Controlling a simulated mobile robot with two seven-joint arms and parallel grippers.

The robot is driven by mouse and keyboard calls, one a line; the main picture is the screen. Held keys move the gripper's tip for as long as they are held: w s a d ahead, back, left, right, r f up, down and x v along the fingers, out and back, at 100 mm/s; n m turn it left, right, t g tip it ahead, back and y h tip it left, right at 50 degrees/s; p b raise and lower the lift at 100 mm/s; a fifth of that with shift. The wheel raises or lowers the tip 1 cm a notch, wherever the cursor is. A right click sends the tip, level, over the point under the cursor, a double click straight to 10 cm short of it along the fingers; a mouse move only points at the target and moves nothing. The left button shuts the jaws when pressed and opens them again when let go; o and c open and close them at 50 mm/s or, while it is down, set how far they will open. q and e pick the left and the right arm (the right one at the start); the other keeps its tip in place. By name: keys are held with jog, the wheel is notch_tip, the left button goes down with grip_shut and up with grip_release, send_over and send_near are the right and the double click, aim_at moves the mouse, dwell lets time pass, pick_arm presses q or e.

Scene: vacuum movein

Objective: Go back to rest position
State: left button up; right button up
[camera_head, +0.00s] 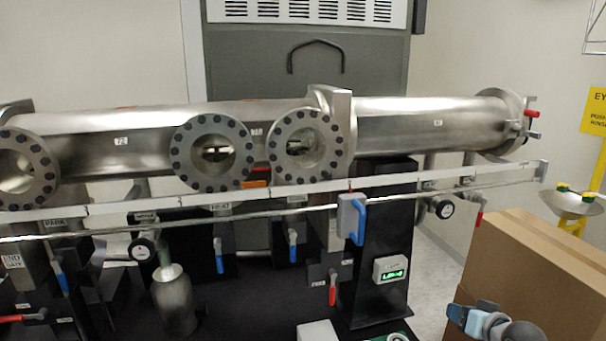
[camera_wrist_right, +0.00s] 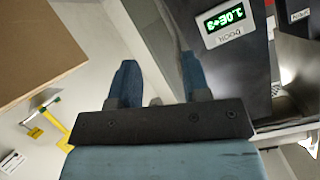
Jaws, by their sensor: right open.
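My right gripper (camera_head: 470,318) shows at the bottom right of the head view, in front of the cardboard box. In the right wrist view its two blue fingers (camera_wrist_right: 160,82) stand apart with nothing between them. The steel vacuum tube (camera_head: 430,122) with its round flanged ports (camera_head: 212,153) runs across the head view, well away from the gripper. My left gripper is not in either view.
A cardboard box (camera_head: 540,270) stands at the right, close to my right arm. A gauge with a green display (camera_head: 391,270) is on a black column; it also shows in the right wrist view (camera_wrist_right: 226,22). A long metal rail (camera_head: 270,203) crosses in front of the tube. An eyewash basin (camera_head: 572,203) is at the far right.

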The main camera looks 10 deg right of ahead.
jog(key=s+a+f+n+g+p, duration=0.1)
jog(key=s+a+f+n+g, duration=0.15)
jog(key=s+a+f, duration=0.95)
jog(key=s+a+f+n+y, duration=0.1)
jog(key=s+a+f+n, duration=0.1)
jog(key=s+a, duration=0.5)
jog(key=s+a+f+n+y+p, duration=0.1)
jog(key=s+a+f, duration=0.2)
jog(key=s+a, duration=0.4)
jog(key=shift+a+n+p, duration=0.3)
jog(key=shift+a+n, duration=0.05)
jog(key=shift+a, duration=0.45)
jog(key=shift+c, duration=0.5)
